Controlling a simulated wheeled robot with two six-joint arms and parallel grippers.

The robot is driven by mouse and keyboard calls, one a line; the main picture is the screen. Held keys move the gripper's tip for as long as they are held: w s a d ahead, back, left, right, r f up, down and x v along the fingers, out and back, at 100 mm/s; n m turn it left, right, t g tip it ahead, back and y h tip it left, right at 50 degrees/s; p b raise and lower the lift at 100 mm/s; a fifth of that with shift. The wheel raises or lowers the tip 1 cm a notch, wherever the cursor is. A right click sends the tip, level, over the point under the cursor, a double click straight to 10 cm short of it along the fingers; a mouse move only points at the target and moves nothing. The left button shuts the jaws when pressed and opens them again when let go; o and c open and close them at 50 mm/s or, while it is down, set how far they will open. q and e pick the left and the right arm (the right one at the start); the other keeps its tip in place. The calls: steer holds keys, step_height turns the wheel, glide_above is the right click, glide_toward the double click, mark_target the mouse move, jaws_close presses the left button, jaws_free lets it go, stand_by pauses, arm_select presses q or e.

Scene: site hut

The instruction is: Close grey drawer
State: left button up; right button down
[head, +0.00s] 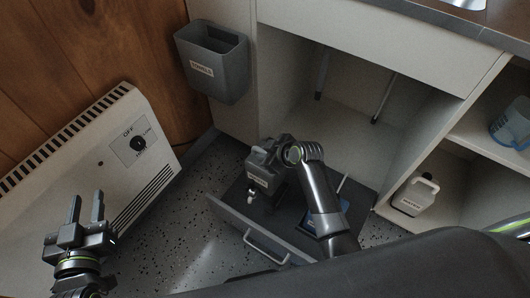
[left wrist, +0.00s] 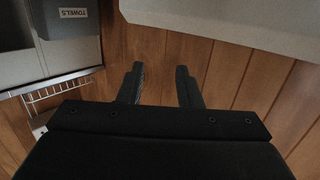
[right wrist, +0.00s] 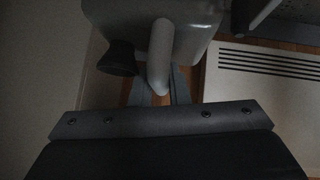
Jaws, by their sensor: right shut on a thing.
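The grey drawer (head: 225,211) is pulled open below the counter in the head view, with a pale bar handle (head: 267,246) on its front. My right gripper (right wrist: 160,90) is shut on the handle of a grey jug (right wrist: 200,20) with a dark cap. In the head view the labelled jug (head: 262,172) is over the back left part of the drawer; I cannot tell whether it touches the drawer floor. My right forearm crosses the drawer and hides part of it. My left gripper (head: 86,208) is open and empty, in front of the heater; its fingers are apart in the left wrist view (left wrist: 160,88).
A blue item (head: 342,207) and a small white item (head: 246,208) show at the drawer. A white heater (head: 112,160) stands at left. A grey towels bin (head: 212,62) hangs above the drawer's left. A white jug (head: 414,196) stands on the right shelf. Speckled floor is clear left of the drawer.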

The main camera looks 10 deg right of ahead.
steer(key=shift+w+r, duration=0.15)
steer(key=shift+r, duration=0.15)
